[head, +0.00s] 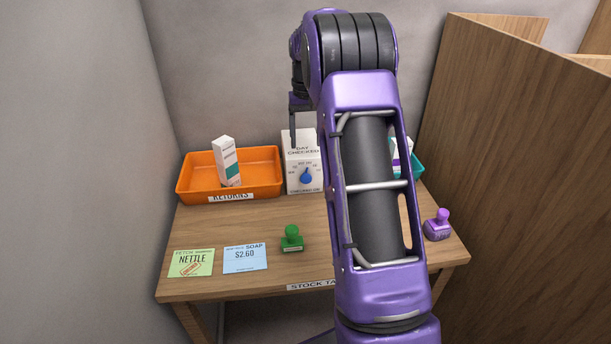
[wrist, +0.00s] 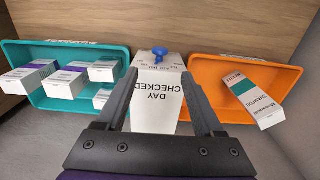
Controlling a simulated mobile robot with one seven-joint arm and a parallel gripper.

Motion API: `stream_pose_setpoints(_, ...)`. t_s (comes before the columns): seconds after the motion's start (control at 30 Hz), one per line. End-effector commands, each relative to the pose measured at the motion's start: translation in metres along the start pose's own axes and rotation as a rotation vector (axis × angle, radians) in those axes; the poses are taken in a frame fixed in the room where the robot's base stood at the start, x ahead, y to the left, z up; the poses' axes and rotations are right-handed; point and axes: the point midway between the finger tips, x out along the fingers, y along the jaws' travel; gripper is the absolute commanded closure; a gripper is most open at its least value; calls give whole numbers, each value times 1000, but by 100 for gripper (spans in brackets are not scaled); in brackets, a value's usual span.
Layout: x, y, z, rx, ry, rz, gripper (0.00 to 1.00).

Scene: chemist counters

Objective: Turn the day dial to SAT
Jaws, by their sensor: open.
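The day dial is a blue knob (head: 306,176) on the front of a white box (head: 298,150) marked "DAY CHECKED", at the back of the table. In the head view its pointer looks turned upward, but the small day labels around it are too small to read. The wrist view shows the box (wrist: 158,100) upside down, with the blue knob (wrist: 159,53) at its far edge. My gripper (wrist: 159,75) is open and empty, above the box, with a finger to each side of it in the picture. In the head view my arm hides most of the gripper.
An orange RETURNS tray (head: 195,182) with a carton (head: 227,160) stands left of the box. A teal tray (wrist: 115,55) with several cartons stands on its other side. A wooden partition rises at right.

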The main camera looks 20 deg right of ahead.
Motion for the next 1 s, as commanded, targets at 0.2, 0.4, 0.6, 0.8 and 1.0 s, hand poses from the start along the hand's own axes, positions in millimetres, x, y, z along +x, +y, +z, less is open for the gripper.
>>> stream_pose_setpoints(0.2, 51, 0, 1, 1, -4, 0, 31)
stream_pose_setpoints(0.4, 91, 0, 1, 2, -3, -1, 31)
stream_pose_setpoints(0.6, 115, 0, 0, 2, -1, -1, 31)
stream_pose_setpoints(0.8, 123, 0, 0, 2, 0, -1, 31)
stream_pose_setpoints(1.0, 123, 0, 0, 2, 0, -1, 31)
